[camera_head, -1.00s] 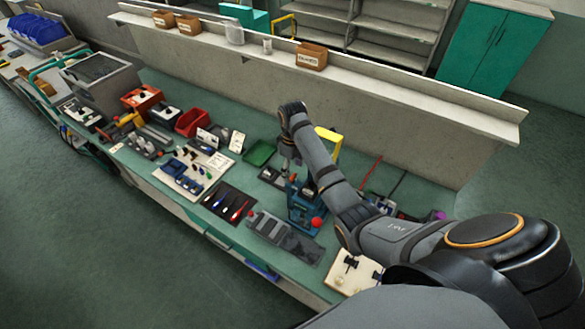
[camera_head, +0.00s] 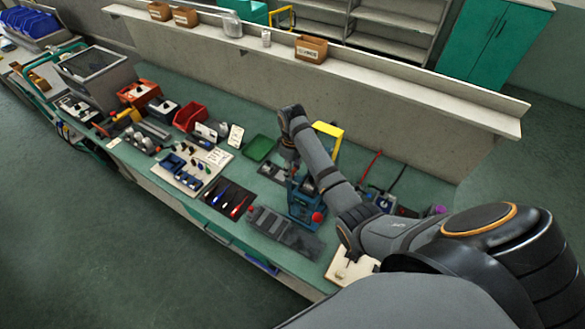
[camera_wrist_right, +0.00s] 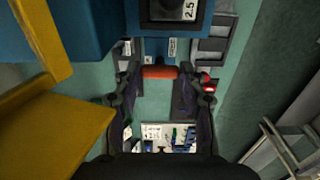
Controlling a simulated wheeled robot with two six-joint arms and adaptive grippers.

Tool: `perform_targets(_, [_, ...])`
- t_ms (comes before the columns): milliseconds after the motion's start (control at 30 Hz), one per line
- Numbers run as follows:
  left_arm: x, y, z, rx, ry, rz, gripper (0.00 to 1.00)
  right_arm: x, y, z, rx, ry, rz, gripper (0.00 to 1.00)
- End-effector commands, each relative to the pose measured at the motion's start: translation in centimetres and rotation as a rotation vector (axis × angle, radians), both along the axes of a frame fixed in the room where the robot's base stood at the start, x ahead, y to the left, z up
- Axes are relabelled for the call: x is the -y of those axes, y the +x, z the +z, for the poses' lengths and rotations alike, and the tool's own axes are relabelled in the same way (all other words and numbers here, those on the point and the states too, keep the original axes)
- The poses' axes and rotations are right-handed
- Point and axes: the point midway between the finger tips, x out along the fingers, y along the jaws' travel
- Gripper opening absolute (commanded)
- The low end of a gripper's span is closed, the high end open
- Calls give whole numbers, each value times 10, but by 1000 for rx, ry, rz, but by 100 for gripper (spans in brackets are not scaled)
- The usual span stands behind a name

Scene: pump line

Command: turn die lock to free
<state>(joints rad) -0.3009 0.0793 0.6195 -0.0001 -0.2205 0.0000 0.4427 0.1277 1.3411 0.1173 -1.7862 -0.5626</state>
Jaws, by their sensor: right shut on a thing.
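A blue press-like tool (camera_head: 303,200) with a yellow frame (camera_head: 330,140) and a red knob (camera_head: 318,217) stands on the green bench, partly hidden by my right arm. My right gripper (camera_head: 288,160) reaches down behind its left side, its fingers mostly hidden in the head view. In the right wrist view, my right gripper (camera_wrist_right: 162,88) has a finger at each end of a short orange-red bar, which I take for the die lock (camera_wrist_right: 160,72). It is shut on this bar. A dark block marked 2.5 (camera_wrist_right: 178,10) sits just above it. My left gripper is not in view.
A green tray (camera_head: 261,148) and a dark mat with coloured-handled tools (camera_head: 226,198) lie left of the press. A grey slotted plate (camera_head: 285,232) lies in front of it. A low wall (camera_head: 400,130) runs behind the bench. Yellow parts (camera_wrist_right: 60,125) crowd the wrist view's left.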

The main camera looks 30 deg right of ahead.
Motion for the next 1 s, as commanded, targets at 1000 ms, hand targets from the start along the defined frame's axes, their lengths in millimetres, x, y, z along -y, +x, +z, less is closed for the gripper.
perform_targets(1000, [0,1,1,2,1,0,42,0,2,2,5,-1,497,10])
